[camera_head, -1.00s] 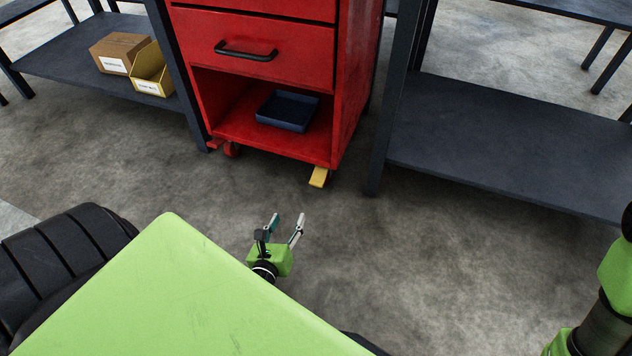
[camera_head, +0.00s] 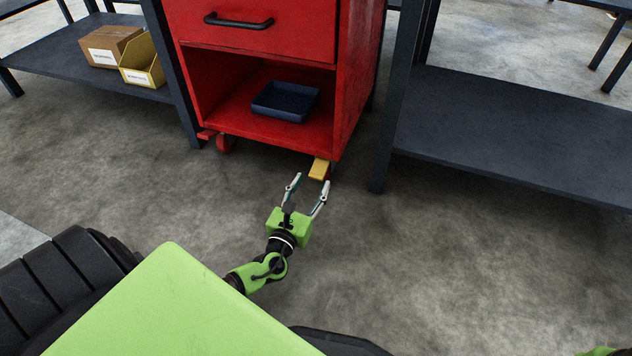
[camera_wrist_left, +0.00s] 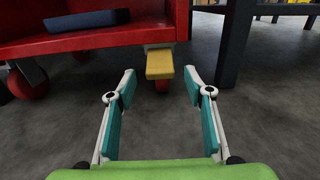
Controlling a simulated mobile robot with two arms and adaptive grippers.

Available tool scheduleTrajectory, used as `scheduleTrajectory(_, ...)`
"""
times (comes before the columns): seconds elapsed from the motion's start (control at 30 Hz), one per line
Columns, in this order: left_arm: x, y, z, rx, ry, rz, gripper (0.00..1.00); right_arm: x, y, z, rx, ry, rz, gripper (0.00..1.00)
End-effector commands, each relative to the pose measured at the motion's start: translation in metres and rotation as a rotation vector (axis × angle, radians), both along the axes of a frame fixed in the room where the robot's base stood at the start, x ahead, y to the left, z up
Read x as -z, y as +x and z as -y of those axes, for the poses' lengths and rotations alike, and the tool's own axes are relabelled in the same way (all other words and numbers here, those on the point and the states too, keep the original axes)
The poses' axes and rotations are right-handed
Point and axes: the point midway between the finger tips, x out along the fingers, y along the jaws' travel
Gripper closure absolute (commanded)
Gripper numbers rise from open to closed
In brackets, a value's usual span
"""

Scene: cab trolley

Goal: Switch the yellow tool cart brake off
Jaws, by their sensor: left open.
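The red tool cart (camera_head: 345,95) stands between two dark benches. Its yellow brake pedal (camera_head: 319,169) sticks out at the lower front right corner, above a red caster. In the left wrist view the yellow pedal (camera_wrist_left: 160,64) is ahead of and between the fingers, with a red caster (camera_wrist_left: 162,85) behind it. My left gripper (camera_head: 308,188) is open and empty, low over the floor just in front of the pedal. Its fingertips (camera_wrist_left: 159,72) look close to the pedal; whether they touch cannot be told. A red pedal (camera_head: 207,134) sits at the cart's front left corner. My right gripper is not in view.
A dark bench (camera_head: 510,135) stands right of the cart, its leg near the yellow pedal. Another bench (camera_head: 50,65) at left holds a cardboard box (camera_head: 108,47) and a yellow bin (camera_head: 142,62). A blue tray (camera_head: 286,101) lies in the cart. The floor in front is clear.

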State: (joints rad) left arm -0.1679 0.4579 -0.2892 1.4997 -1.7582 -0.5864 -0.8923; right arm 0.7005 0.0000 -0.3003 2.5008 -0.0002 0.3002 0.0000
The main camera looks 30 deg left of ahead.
Motion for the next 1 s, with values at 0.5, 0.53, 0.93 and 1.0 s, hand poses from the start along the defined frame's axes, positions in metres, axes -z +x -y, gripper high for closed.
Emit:
scheduleTrajectory(0.5,0.001,0.042,-0.010,0.000,-0.001,-0.002,0.53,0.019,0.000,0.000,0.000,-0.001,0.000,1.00)
scheduleTrajectory(0.53,0.001,0.042,-0.010,0.000,-0.001,-0.002,0.53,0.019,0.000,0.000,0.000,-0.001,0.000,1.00)
scheduleTrajectory(0.93,0.000,0.041,-0.010,0.000,-0.001,-0.002,1.00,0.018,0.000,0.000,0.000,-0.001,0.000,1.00)
scheduleTrajectory(1.0,0.000,0.041,-0.010,0.000,-0.002,-0.004,1.00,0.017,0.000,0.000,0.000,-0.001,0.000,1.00)
